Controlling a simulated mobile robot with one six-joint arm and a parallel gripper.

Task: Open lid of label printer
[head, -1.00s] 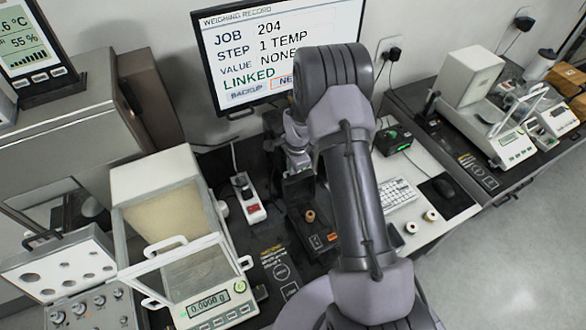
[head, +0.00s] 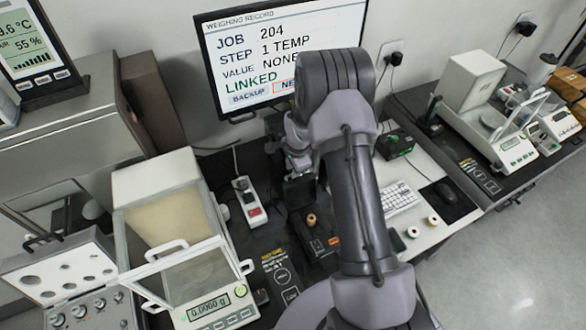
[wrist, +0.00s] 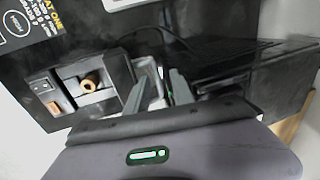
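The label printer (head: 322,246) is a low black device with an orange mark, on the dark table in the middle of the head view. A tan roll (head: 311,219) shows in its uncovered bay; the roll also shows in the wrist view (wrist: 90,82). A dark upright panel (head: 299,192) stands behind the bay and looks like the raised lid, partly hidden by my arm. In the wrist view my gripper (wrist: 160,90) has its two fingers apart, just right of the roll bay. A pale grey surface shows between them; I cannot tell whether they touch the lid.
A balance with a glass shield (head: 180,250) stands left of the printer. A power strip (head: 248,202) lies between them. A monitor (head: 285,50) stands behind. A green-lit black box (head: 394,144), a keyboard (head: 402,198) and two small rolls lie to the right.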

